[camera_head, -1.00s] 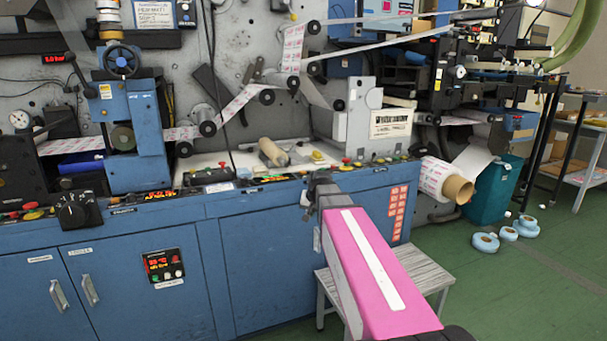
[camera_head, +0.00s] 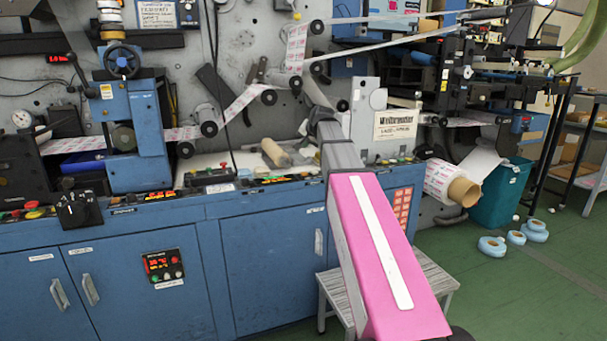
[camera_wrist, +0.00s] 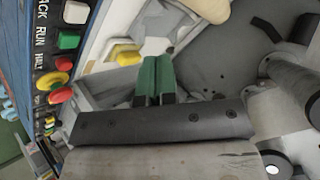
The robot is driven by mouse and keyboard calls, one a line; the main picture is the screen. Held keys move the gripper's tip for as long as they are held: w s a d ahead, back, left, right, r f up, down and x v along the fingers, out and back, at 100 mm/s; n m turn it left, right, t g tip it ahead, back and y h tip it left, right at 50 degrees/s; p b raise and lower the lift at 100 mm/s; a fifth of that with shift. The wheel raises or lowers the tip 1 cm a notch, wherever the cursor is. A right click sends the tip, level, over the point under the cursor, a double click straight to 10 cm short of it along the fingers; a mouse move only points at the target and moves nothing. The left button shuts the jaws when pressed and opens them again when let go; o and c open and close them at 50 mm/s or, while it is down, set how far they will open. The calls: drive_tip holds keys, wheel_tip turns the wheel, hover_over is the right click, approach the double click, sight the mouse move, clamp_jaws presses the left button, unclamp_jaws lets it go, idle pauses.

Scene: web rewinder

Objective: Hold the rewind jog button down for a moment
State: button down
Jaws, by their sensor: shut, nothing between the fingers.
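A row of buttons runs along the front ledge of the blue machine. In the wrist view it shows a white button (camera_wrist: 76,12), a green button (camera_wrist: 68,40) and a red button on a yellow collar (camera_wrist: 53,79), beside labels that read in part "ACK", "RUN" and "HALT". A yellow knob-like piece (camera_wrist: 125,54) sits further in on the deck. I cannot tell which one is the rewind jog button. My gripper (camera_wrist: 155,68) is shut and empty, its green fingertips right of the button row, apart from it. In the head view my arm hides the fingertips.
The ledge (camera_head: 150,207) of the blue cabinet crosses the picture. A cardboard core (camera_head: 275,152) lies on the deck. A grey labelled box (camera_head: 372,125) stands right of my arm's end. A grey stool (camera_head: 435,277) stands below.

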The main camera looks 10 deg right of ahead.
sight(306, 173)
idle(0.3)
drive_tip(key=shift+f, duration=4.45)
drive_tip(key=shift+f, duration=0.1)
drive_tip(key=shift+f, duration=0.3)
drive_tip(key=shift+f, duration=0.5)
idle(1.9)
drive_tip(key=shift+r, duration=0.9)
